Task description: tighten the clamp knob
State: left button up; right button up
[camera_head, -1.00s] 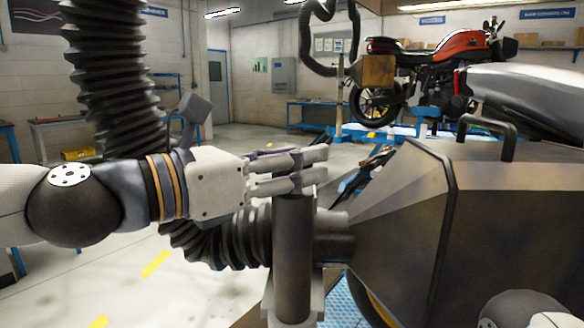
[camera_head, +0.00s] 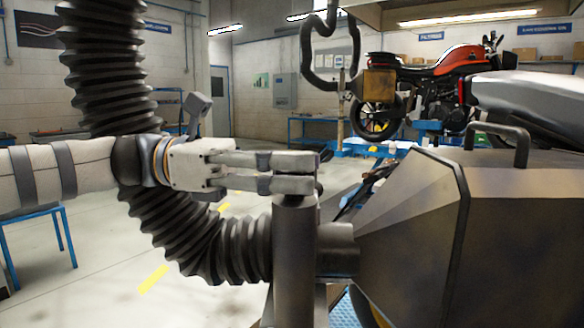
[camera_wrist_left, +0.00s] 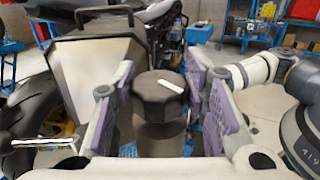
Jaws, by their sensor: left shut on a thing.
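The clamp knob (camera_wrist_left: 160,97) is dark and faceted, with a white bar mark on its top, slanting down to the right in the left wrist view. It sits on top of an upright dark grey post (camera_head: 294,255). My left gripper (camera_head: 312,172) reaches in level from the left at the top of this post. In the left wrist view its purple-padded fingers (camera_wrist_left: 160,108) stand on both sides of the knob and are shut on it. In the head view the fingers mostly hide the knob.
A large dark metal housing (camera_head: 425,225) with a handle (camera_head: 497,135) stands right of the post. A black ribbed hose (camera_head: 190,235) curves behind my left arm. A red motorcycle (camera_head: 425,80) stands at the back. Open floor lies at the left.

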pick_arm(q)
jog(key=shift+d+f+m+g, duration=0.15)
jog(key=shift+m+g, duration=0.45)
jog(key=shift+g, duration=0.3)
jog(key=o, duration=0.8)
jog(key=shift+c, duration=0.2)
jog(key=o, duration=0.4)
jog(key=shift+o, duration=0.2)
jog(key=v, duration=1.2)
jog(key=shift+r, duration=0.35)
